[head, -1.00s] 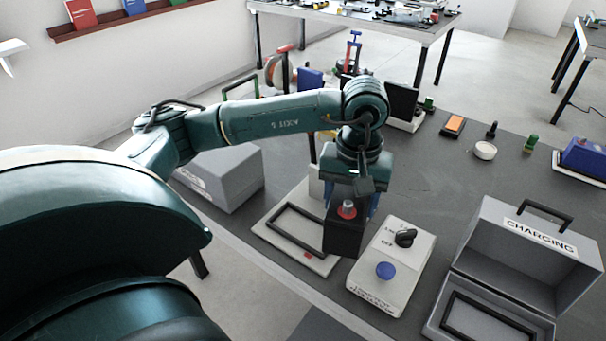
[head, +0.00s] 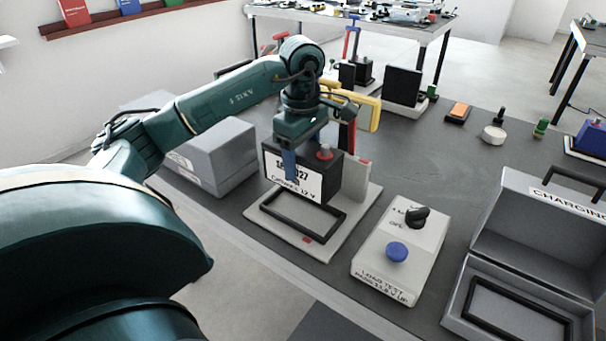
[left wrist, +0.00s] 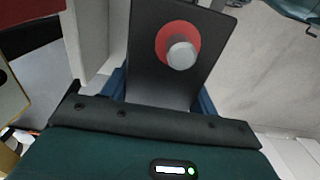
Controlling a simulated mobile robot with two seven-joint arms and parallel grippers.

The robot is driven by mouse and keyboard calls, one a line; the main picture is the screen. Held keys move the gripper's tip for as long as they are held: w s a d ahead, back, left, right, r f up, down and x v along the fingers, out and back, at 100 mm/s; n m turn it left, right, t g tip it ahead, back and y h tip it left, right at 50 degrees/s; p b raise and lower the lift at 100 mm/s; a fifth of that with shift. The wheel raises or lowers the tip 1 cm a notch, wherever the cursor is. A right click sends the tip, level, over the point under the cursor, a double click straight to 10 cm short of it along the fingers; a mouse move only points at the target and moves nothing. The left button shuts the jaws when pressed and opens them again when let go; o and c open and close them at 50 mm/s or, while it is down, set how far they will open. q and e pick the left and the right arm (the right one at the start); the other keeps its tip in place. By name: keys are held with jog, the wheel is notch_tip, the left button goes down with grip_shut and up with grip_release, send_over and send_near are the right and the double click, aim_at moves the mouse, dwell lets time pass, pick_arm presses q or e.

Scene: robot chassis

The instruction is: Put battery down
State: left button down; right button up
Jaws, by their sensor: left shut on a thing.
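The battery (head: 325,183) is a black box with a white label on its front and a red-ringed terminal on top. My left gripper (head: 303,160) has blue fingers and is shut on it from above. The battery looks upright, over the back part of a white stand (head: 357,210) with a black rectangular frame (head: 318,234). I cannot tell whether its underside touches the stand. In the left wrist view the battery (left wrist: 172,75) shows its dark top and terminal between the blue fingers. My right gripper is not in view.
Right of the stand is a load-test box (head: 385,270) with a black knob and blue button. An open grey charging case (head: 535,240) stands further right. A grey box (head: 213,157) is at left, and a yellow object (head: 366,113) behind my gripper. The bench between is clear.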

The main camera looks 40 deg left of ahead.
aim_at(302, 147)
pick_arm(q)
jog(key=shift+f, duration=4.25)
jog(key=c, duration=0.9)
grip_release()
jog(key=shift+f+b, duration=0.3)
jog(key=shift+f, duration=0.05)
jog(key=o, duration=0.5)
jog(key=shift+s+r, duration=0.1)
notch_tip(302, 147, up, 12)
jog(key=shift+r+p, duration=0.15)
jog(key=shift+p, duration=0.25)
